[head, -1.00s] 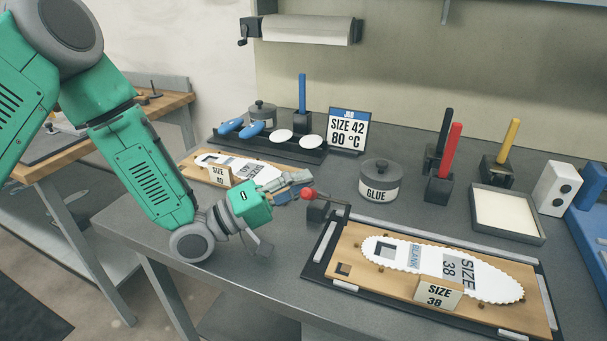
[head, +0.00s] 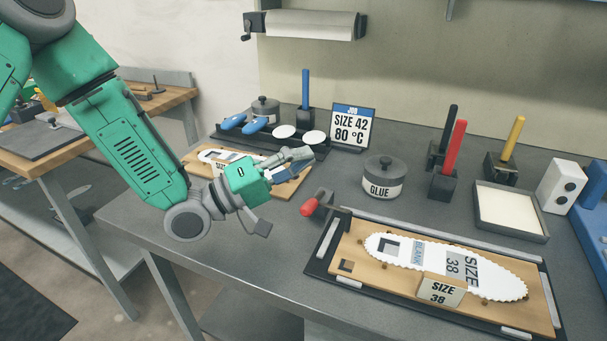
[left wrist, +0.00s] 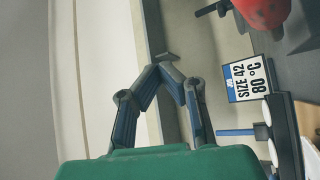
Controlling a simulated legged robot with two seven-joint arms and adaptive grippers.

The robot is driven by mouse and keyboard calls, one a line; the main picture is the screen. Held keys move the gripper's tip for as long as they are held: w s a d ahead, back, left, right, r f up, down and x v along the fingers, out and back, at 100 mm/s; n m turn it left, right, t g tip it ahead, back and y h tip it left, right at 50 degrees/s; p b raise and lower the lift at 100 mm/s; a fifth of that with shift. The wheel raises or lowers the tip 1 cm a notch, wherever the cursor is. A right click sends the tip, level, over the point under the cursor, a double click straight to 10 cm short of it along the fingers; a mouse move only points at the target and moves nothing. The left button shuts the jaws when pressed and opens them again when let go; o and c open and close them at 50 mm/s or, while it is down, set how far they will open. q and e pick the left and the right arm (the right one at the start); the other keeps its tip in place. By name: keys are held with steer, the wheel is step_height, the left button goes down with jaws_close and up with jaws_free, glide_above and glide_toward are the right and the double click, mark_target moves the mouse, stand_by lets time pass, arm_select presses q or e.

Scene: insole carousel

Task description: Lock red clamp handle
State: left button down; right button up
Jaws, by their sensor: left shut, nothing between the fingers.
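The red clamp handle (head: 310,208) is at the left rear corner of the black frame around the size 38 board (head: 350,245). Its red grip end points toward the front left, low over the table. The red end also shows large at the top right of the left wrist view (left wrist: 262,10). My left gripper (head: 298,156) is shut and empty, behind and slightly left of the handle, apart from it, over the size 40 board (head: 285,188). Its fingers (left wrist: 165,75) also show in the left wrist view. My right gripper is in neither view.
A glue pot (head: 382,180) stands right of the gripper. Black, red (head: 450,155) and yellow upright handles stand at the back right. The table's front left is clear.

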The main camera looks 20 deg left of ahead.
arm_select(q)
step_height(320, 180, up, 6)
steer(key=shift+a+f, duration=0.1)
stand_by(0.5)
